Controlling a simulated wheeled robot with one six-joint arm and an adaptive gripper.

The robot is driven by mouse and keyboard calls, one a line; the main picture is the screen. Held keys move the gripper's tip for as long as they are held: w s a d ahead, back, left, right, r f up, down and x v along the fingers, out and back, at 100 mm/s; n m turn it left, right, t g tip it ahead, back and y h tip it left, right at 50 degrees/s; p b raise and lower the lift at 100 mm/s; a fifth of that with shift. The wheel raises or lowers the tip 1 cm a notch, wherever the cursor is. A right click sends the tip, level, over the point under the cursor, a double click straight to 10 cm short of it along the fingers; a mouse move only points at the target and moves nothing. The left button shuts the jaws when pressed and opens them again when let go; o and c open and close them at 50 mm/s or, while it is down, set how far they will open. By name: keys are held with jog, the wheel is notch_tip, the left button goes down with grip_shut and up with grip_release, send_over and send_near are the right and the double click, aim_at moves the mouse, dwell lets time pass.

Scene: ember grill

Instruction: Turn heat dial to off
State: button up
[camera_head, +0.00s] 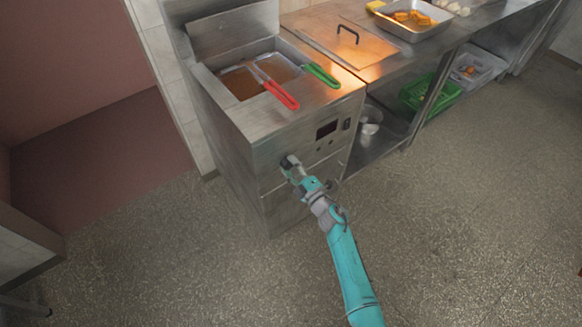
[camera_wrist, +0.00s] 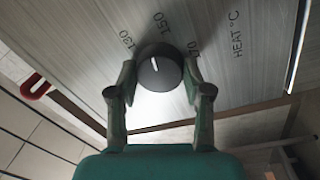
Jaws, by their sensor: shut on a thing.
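The heat dial (camera_wrist: 158,76) is a round dark knob with a white pointer line, on a brushed metal panel. The panel is marked 130, 150, 170 and "HEAT °C". The pointer is toward the 150 mark; no off mark is in view. My gripper (camera_wrist: 160,78) is shut on the dial, one finger on each side. In the head view, my gripper (camera_head: 290,163) is at the front of the fryer (camera_head: 235,125), left of its small dark display. The dial is mostly hidden there by the gripper.
Fryer baskets with a red handle (camera_head: 282,95) and a green handle (camera_head: 320,75) rest in the fryer above the panel. A steel counter (camera_head: 385,55) with a tray of food (camera_head: 413,33) stands to the right. The floor in front is clear.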

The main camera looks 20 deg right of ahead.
jog(key=n, duration=0.5)
jog(key=shift+f+y, duration=0.1)
jog(key=shift+y, duration=0.3)
jog(key=n, duration=0.5)
jog(key=shift+n+g, duration=0.3)
jog(key=shift+n, duration=0.1)
jog(key=n, duration=0.5)
jog(key=shift+n+y, duration=0.3)
jog(key=n, duration=0.4)
jog(key=shift+d+n+g, duration=0.1)
jog(key=shift+n+g, duration=0.3)
jog(key=o, duration=1.2)
jog(key=shift+c, duration=0.2)
